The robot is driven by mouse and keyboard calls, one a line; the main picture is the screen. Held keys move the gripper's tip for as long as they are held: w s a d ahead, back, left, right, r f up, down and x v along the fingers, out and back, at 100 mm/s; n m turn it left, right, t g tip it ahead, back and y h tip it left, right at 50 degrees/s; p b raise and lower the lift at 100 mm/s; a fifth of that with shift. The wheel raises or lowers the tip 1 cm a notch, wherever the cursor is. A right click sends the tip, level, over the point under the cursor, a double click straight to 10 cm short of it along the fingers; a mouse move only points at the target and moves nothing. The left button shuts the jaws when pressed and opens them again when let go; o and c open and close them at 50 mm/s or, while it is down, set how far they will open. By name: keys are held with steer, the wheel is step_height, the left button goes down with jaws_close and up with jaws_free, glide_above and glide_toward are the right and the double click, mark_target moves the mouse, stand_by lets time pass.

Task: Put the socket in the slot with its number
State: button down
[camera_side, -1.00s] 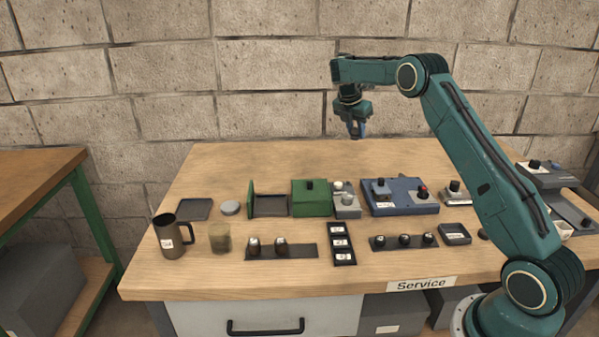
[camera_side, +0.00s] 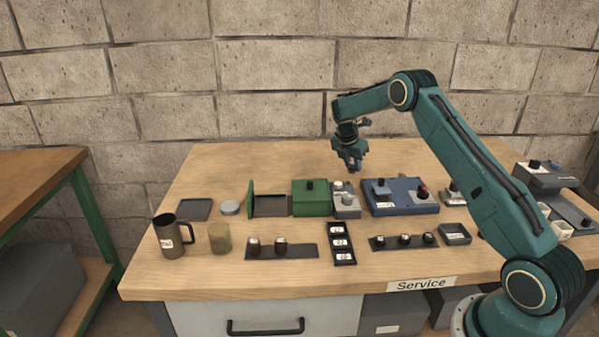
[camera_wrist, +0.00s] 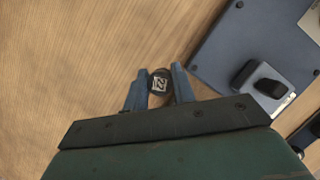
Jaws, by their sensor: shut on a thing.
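My gripper (camera_side: 351,164) hangs above the far part of the bench, behind the green box and the blue device. A black tray (camera_side: 353,263) with three compartments, each showing a white label, lies at the front middle; the numbers are too small to read surely.
A dark rail (camera_side: 308,251) with two dark round pieces lies left of the tray; another rail (camera_side: 391,247) with three lies right. The green box (camera_side: 312,201) and blue device (camera_side: 400,208) stand behind. A mug (camera_side: 170,240) is at left. The back of the bench is clear.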

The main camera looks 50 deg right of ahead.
mark_target(351, 172)
steer(key=shift+f, duration=2)
steer(key=shift+f, duration=0.15)
steer(key=c, duration=1.4)
jaws_free()
steer(key=shift+c, duration=0.2)
steer(key=v, duration=1.2)
steer(key=shift+r, duration=0.25)
